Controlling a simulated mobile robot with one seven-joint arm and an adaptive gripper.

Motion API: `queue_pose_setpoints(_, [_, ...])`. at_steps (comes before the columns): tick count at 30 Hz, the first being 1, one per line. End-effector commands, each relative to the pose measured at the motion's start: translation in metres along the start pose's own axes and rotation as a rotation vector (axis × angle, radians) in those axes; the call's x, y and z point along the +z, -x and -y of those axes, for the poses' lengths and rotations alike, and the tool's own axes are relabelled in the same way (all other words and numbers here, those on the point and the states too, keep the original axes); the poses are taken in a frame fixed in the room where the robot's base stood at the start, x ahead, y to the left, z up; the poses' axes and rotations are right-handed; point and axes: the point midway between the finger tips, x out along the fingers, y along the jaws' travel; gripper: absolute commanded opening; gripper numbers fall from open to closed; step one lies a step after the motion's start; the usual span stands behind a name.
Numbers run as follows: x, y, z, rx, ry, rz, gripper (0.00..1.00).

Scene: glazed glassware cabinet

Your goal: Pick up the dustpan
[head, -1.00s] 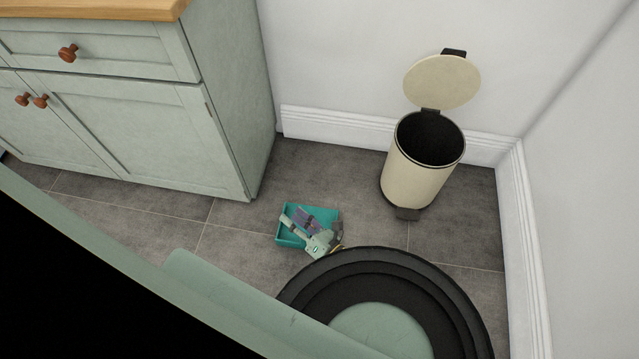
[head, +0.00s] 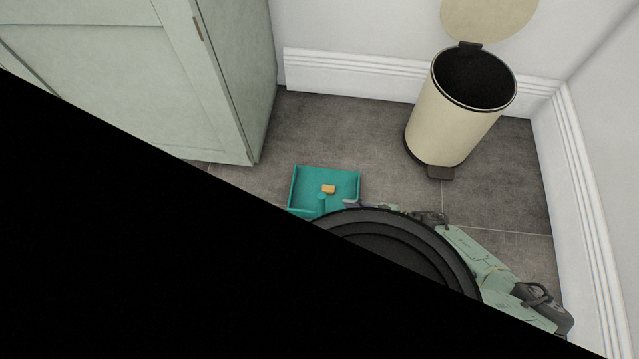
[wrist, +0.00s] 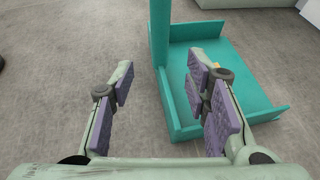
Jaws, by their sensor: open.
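The teal dustpan (head: 345,178) lies on the grey floor in the head view, its open tray facing up. In the wrist view its tray (wrist: 255,85) is right of centre and its upright handle (wrist: 160,35) rises toward the top. My gripper (wrist: 160,72) is open and empty. In the wrist picture the handle appears between the two purple-padded fingers, and the right finger overlaps the tray; I cannot tell whether anything touches. In the head view only a bit of my gripper shows right of the dustpan, the rest hidden behind my arm.
A small orange piece (head: 328,189) lies in the dustpan. A cream pedal bin (head: 452,110) with its lid up stands behind right, near the white wall. A green cabinet (head: 225,75) stands at the left. Bare floor lies between cabinet and bin.

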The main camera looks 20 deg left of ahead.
Motion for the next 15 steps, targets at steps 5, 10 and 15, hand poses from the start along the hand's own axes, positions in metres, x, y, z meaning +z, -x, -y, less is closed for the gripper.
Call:
queue_pose_setpoints(5, [0.002,-0.03,-0.001,0.002,-0.001,0.003,0.43])
queue_pose_setpoints(10, [0.002,-0.043,-0.001,0.002,-0.002,0.001,0.43])
queue_pose_setpoints(15, [0.004,-0.065,-0.001,0.003,-0.003,0.002,0.43])
